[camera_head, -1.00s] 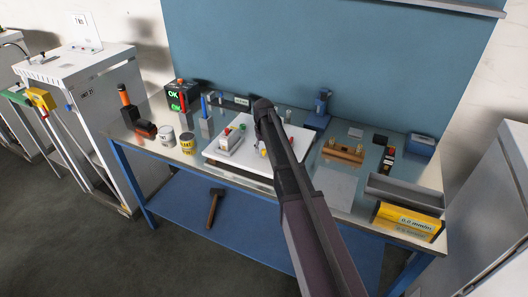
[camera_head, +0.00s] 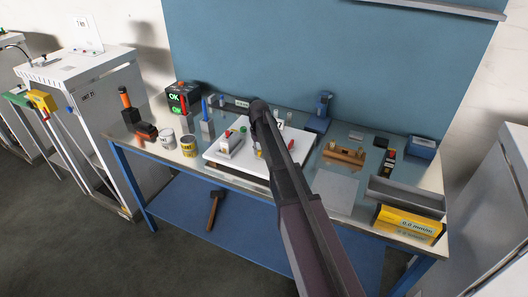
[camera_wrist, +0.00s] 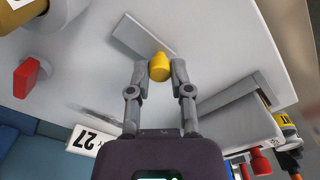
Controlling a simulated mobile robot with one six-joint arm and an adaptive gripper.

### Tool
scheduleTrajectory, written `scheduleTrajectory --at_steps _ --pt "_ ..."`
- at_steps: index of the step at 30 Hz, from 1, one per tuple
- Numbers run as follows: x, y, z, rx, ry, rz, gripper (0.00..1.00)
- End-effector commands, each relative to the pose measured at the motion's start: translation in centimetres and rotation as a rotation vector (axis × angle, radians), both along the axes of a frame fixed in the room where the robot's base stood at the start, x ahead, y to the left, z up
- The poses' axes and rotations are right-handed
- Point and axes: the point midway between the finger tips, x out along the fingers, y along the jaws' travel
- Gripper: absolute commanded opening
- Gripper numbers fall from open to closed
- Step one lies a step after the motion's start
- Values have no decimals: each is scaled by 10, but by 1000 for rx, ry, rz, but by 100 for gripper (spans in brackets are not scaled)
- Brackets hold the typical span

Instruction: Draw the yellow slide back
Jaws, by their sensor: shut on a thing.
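The yellow slide's knob (camera_wrist: 160,66) stands on a white plate (camera_wrist: 85,75), beside a flat grey strip (camera_wrist: 138,34). My gripper (camera_wrist: 160,72) is shut on the knob, one fingertip on each side. In the head view, my arm crosses the white plate (camera_head: 270,177) and hides most of my gripper and the knob. Whether the slide has shifted along the strip is hard to tell.
On the plate, a grey block (camera_wrist: 235,120) stands to the right and a red piece (camera_wrist: 27,77) to the left.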

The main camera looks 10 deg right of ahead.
Motion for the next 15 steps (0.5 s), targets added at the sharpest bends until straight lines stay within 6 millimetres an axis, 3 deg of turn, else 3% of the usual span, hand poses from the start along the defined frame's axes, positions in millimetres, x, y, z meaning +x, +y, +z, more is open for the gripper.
scheduleTrajectory --at_steps 9,10,13,15 --pt "3 5 0 3 -2 1 0" --pt "4 5 0 3 -2 1 33" --pt "4 5 0 3 -2 1 63" --pt "3 5 0 2 -2 1 63"
